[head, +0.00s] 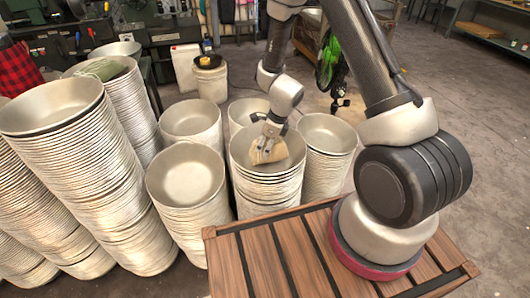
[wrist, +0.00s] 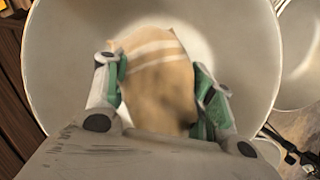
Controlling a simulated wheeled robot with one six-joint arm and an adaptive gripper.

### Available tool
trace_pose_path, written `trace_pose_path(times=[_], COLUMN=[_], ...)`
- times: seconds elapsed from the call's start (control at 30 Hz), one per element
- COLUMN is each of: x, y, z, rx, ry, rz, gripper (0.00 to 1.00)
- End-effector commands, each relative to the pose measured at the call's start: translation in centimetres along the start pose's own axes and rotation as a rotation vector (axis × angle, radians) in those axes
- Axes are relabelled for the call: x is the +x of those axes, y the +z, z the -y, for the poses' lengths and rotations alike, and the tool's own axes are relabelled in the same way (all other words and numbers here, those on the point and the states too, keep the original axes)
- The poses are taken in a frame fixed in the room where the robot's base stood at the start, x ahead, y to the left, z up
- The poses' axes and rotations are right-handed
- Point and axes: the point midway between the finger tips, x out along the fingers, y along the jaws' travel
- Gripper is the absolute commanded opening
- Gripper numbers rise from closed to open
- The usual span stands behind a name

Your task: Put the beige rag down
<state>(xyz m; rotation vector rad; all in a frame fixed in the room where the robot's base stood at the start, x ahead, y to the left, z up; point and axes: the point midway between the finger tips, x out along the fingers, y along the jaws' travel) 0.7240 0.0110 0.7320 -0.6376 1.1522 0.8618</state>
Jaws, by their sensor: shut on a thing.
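The beige rag (head: 269,151) is between the fingers of my gripper (head: 266,140), over the top bowl (head: 289,160) of a stack in the middle of the head view. In the wrist view, the rag (wrist: 160,85) fills the space between the green-padded fingers of my gripper (wrist: 162,90), which is shut on it. The rag is tan with pale stripes. The pale inside of the bowl (wrist: 62,60) surrounds it in the wrist view. I cannot tell whether the rag touches the bowl.
More bowl stacks stand close around, including one at the front left (head: 187,178) and one at the right (head: 327,134). A tall stack (head: 50,105) rises at the far left. A greenish cloth (head: 101,68) lies on another stack. My slatted wooden top (head: 290,255) is in front.

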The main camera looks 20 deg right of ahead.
Motion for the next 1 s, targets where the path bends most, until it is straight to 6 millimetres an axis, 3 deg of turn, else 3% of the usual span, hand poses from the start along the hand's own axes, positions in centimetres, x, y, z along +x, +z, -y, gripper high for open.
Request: trace_pose_path(times=[0.2,0.53,0.57,0.67,1.0], x=[2.7,2.9,3.0,2.9,2.9], y=[-0.9,-0.9,-0.9,-0.9,-0.9], z=[0.0,0.0,0.0,0.0,0.0], rx=[0.0,-0.002,-0.001,-0.002,-0.003], ry=[0.001,0.001,0.001,0.001,0.001], rz=[-0.002,-0.001,0.0,0.0,0.0], gripper=[0.24,0.24,0.56,0.74,0.76])
